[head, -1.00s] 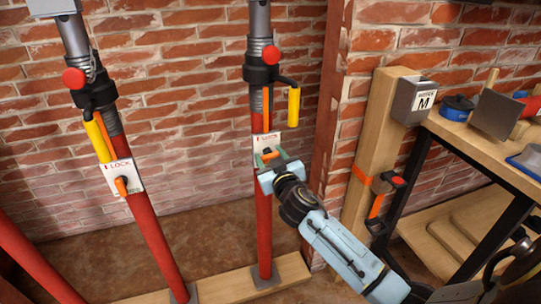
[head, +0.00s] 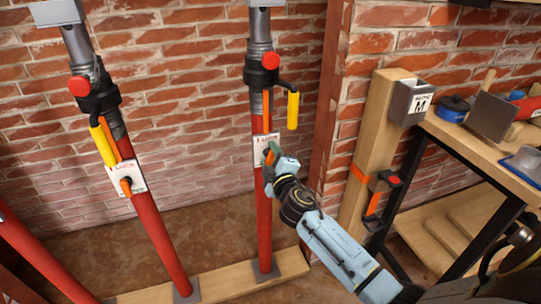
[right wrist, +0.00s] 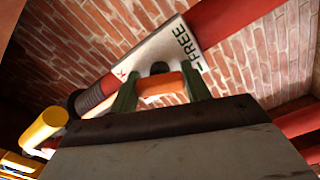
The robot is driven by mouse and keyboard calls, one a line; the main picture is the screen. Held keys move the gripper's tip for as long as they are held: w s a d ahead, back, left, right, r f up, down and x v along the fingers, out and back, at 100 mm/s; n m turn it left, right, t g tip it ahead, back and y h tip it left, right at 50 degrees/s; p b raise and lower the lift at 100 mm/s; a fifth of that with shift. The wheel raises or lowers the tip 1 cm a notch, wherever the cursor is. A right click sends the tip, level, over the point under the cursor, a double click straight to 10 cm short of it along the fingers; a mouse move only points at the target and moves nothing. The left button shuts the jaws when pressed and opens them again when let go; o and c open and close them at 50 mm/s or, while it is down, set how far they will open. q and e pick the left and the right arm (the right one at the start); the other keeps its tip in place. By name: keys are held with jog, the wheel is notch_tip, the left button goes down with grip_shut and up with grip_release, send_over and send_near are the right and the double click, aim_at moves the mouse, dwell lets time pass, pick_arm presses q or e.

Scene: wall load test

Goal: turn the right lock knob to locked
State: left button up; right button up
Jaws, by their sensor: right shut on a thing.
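The right lock knob is an orange bar. It shows in the right wrist view (right wrist: 162,87), where both green fingertips close on its ends. In the head view it is mostly hidden by my right gripper (head: 270,160), which is shut on it from the front right. The knob sits on a white label plate (head: 262,142) on the right red post (head: 264,215). In the right wrist view the plate (right wrist: 150,50) shows the word FREE; the rest is partly covered. I cannot tell which mark the knob points at. My left gripper is not in view.
A left red post (head: 160,240) carries a similar plate with an orange knob (head: 125,187). A yellow handle (head: 293,110) hangs beside the right post above the plate. A wooden post (head: 372,150) and a workbench (head: 480,140) stand to the right. Brick wall lies behind.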

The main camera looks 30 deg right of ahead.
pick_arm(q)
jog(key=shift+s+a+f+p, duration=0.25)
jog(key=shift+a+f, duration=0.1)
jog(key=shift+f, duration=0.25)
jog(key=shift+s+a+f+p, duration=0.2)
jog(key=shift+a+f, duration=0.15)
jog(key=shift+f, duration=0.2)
pick_arm(e)
jog(key=shift+n, duration=2.3)
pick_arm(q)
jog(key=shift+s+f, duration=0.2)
pick_arm(e)
jog(key=o, duration=1)
jog(key=shift+c, duration=0.2)
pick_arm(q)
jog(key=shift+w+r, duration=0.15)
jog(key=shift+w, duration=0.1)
